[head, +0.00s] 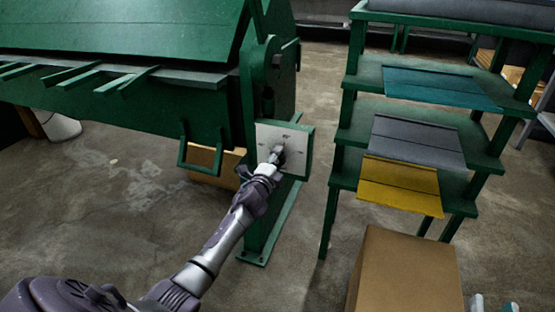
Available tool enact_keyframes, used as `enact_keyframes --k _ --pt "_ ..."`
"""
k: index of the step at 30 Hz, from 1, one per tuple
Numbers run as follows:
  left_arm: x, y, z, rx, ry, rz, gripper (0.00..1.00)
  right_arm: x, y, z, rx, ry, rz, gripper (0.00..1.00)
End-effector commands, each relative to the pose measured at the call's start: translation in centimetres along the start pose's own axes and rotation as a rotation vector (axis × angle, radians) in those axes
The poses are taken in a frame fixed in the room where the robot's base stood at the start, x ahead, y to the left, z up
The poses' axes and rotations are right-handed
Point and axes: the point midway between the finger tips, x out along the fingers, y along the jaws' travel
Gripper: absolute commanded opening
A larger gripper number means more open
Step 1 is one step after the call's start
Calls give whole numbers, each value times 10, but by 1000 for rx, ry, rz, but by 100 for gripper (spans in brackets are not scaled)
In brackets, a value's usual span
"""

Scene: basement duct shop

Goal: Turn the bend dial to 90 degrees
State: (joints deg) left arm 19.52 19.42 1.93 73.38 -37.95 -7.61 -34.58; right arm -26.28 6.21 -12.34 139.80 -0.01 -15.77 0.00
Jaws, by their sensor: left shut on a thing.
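The bend dial (283,151) is a small dark knob on a pale square plate (298,139). The plate is on the right end of the green bending machine (150,112). My left gripper (276,157) reaches in from the lower left and is shut on the dial. The gripper covers much of the dial, so its pointer and setting cannot be read. Small dark marks show on the plate around the dial, too small to read. My right gripper is not in view.
A green shelf rack (341,138) with teal, grey and yellow sheets stands right of the machine. A cardboard box (408,275) is in front of it. A white bucket (60,126) stands under the machine at left. Bare concrete floor lies between.

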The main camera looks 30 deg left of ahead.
Motion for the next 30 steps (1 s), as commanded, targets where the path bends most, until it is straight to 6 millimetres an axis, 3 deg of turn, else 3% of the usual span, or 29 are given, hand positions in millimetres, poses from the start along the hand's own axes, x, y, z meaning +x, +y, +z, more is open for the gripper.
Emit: enact_keyframes --k 5,6,10,22,26,30 --pt "0 2 0 1 -1 3 16 0 0 0 0 0 0 40" --pt "0 2 0 1 -1 3 56 0 0 0 0 0 1 40" --pt "0 1 0 1 -1 3 77 0 0 0 0 0 1 40" --pt "-5 1 0 3 0 1 77 0 1 3 -4 -6 -1 40" --pt "-23 2 0 4 1 2 77 0 0 2 -2 -4 -1 40" --pt "-54 2 0 3 2 3 77 0 0 2 -2 -2 0 40"
